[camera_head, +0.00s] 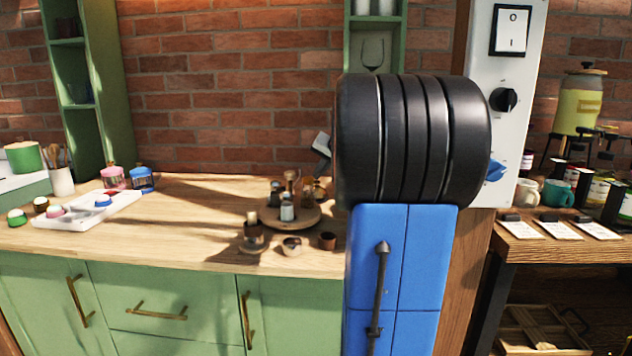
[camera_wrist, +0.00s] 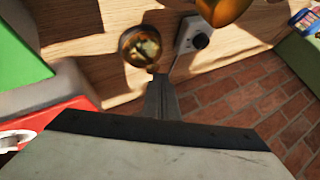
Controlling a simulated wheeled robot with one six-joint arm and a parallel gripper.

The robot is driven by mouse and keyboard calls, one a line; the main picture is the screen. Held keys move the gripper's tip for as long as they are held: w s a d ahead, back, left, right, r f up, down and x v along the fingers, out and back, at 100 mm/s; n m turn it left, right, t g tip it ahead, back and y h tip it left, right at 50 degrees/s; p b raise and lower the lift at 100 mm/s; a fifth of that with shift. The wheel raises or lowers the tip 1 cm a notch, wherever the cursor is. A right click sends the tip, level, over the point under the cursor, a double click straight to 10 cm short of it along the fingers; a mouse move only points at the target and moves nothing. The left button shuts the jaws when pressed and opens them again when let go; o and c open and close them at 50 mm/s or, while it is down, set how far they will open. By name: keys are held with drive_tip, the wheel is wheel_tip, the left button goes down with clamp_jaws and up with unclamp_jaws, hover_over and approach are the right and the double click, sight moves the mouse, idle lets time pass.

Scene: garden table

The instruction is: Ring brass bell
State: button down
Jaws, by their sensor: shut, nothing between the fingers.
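In the wrist view a round, shiny, brass-coloured thing with a dark rim (camera_wrist: 140,46) sits on the wooden surface. It looks like the brass bell, but I cannot be sure. My gripper (camera_wrist: 160,78) is shut and empty, with its tips just below and right of this thing in the picture. I cannot tell whether they touch it. In the head view my arm's dark joint and blue link hide my gripper and probably the bell.
In the wrist view a white box with a black knob (camera_wrist: 194,38) and an orange-gold rounded object (camera_wrist: 226,8) are close by. In the head view a round wooden tray (camera_head: 312,220) holds several small containers. The counter's middle (camera_head: 195,225) is clear.

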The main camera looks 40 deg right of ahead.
drive_tip(key=shift+f, duration=0.1)
idle(0.3)
drive_tip(key=shift+r, duration=0.55)
wheel_tip(320, 180, up, 6)
idle(0.9)
idle(0.8)
